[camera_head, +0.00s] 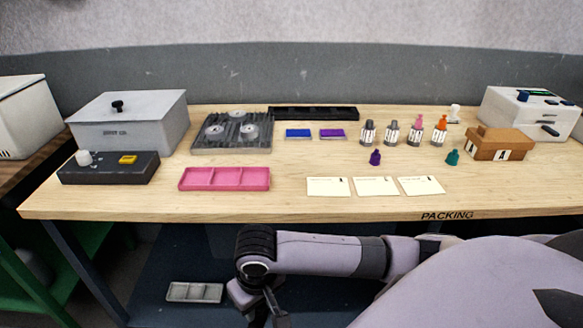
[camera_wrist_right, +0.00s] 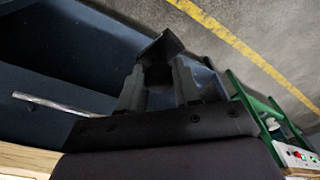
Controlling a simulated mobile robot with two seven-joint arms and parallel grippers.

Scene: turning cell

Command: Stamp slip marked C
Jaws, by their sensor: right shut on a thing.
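Three white slips lie in a row near the table's front edge: a left slip (camera_head: 328,187), a middle slip (camera_head: 376,186) and a right slip (camera_head: 421,186). Their marks are too small to read. A blue pad (camera_head: 299,133) and a purple pad (camera_head: 332,133) lie behind them. My right gripper (camera_head: 262,304) is low in front of the table, below its front edge. In the right wrist view, my right gripper (camera_wrist_right: 160,78) is shut on a dark blocky thing (camera_wrist_right: 159,47), which I cannot identify for sure. My left gripper is out of view.
Several small bottles (camera_head: 390,132) stand behind the slips, with a purple cap (camera_head: 375,157) and a teal cap (camera_head: 452,157) in front. A pink tray (camera_head: 225,180) lies left of the slips. A brown box (camera_head: 497,143) stands at right. Bare wood surrounds the slips.

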